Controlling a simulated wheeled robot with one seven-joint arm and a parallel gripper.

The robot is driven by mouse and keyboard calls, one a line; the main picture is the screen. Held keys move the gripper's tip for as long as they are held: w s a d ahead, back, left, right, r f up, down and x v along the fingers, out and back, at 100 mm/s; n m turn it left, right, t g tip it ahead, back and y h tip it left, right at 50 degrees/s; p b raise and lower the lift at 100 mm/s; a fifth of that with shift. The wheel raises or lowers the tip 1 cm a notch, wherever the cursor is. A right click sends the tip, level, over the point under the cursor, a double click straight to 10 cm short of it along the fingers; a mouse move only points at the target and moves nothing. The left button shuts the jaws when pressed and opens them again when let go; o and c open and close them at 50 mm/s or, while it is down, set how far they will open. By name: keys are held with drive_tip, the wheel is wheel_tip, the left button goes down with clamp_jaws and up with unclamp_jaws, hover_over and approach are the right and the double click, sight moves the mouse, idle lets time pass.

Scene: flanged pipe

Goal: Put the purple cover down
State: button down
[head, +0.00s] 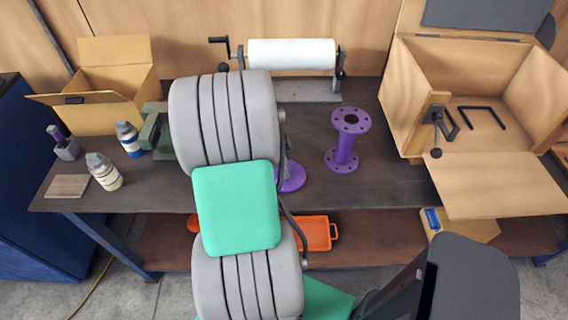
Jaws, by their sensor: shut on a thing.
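The purple cover (292,178) is a round disc at the middle of the workbench, left of the flanged pipe. My own arm hides its left part. My gripper (286,153) is mostly hidden behind my arm; only a dark sliver shows just above the cover. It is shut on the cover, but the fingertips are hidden. I cannot tell whether the cover touches the bench top or hangs slightly above it. The purple flanged pipe (345,150) stands upright on the bench, its open upper flange facing up.
The workbench (395,185) is bare around the pipe. A paper roll (291,54) stands behind. An open wooden box (480,125) is at right, a cardboard box (100,95) at left. Two bottles (104,171) (129,139) and a wooden block (67,186) stand at left. An orange tray (316,233) is below.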

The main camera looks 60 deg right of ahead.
drive_tip(key=shift+f, duration=0.15)
drive_tip(key=c, duration=1.2)
unclamp_jaws()
